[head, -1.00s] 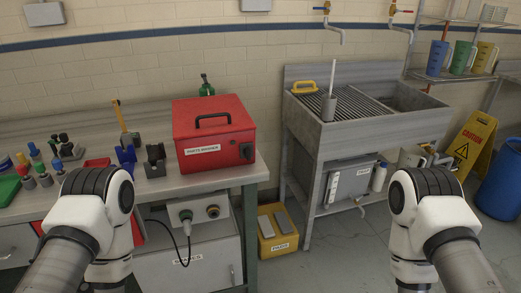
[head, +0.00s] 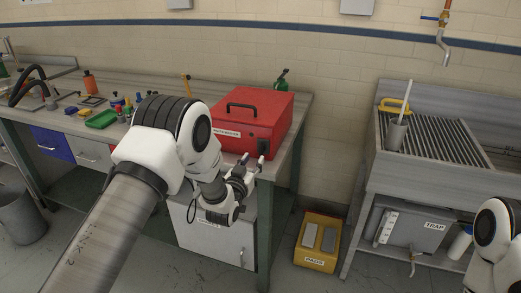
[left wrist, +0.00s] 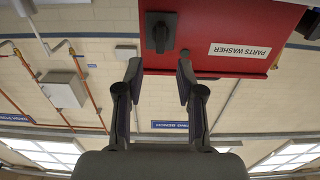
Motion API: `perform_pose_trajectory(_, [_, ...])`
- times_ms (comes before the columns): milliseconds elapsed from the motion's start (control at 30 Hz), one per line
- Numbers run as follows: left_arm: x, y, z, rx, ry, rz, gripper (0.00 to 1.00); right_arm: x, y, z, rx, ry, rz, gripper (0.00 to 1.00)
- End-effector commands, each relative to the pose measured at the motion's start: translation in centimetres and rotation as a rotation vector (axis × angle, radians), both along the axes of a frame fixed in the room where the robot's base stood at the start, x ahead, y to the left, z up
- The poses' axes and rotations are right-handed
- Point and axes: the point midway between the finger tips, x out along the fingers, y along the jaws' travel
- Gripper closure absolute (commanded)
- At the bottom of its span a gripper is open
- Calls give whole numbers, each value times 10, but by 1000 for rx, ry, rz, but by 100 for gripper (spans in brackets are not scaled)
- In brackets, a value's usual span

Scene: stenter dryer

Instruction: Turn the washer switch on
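The red parts washer (head: 250,118) sits on the workbench with a black handle on its lid and a white label on its front. Its black switch (head: 262,147) is at the right end of the front face. In the left wrist view, which is upside down, the switch (left wrist: 160,32) is a dark knob on the red face (left wrist: 215,65). My left gripper (head: 254,164) is open and empty just in front of the switch. My right gripper is out of view.
The workbench (head: 300,108) carries small tools and a green tray (head: 103,119) to the left. A yellow pads bin (head: 316,240) stands on the floor between bench and metal sink (head: 455,185). A green bottle (head: 282,78) stands behind the washer.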

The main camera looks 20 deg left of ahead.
Motion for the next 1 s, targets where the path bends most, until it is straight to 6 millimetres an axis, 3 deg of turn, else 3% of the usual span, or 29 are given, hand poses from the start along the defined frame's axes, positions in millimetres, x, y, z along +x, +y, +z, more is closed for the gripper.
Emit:
perform_pose_trajectory(333, [60, -2, -1, 0, 4, 0, 62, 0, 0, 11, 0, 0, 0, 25])
perform_pose_trajectory(667, [71, -3, -3, 0, 9, 0, 62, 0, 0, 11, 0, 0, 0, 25])
perform_pose_trajectory(800, [71, -3, -3, 0, 9, 0, 100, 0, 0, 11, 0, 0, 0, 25])
perform_pose_trajectory(1000, [70, -3, -3, 1, 9, 0, 100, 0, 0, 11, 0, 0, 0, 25])
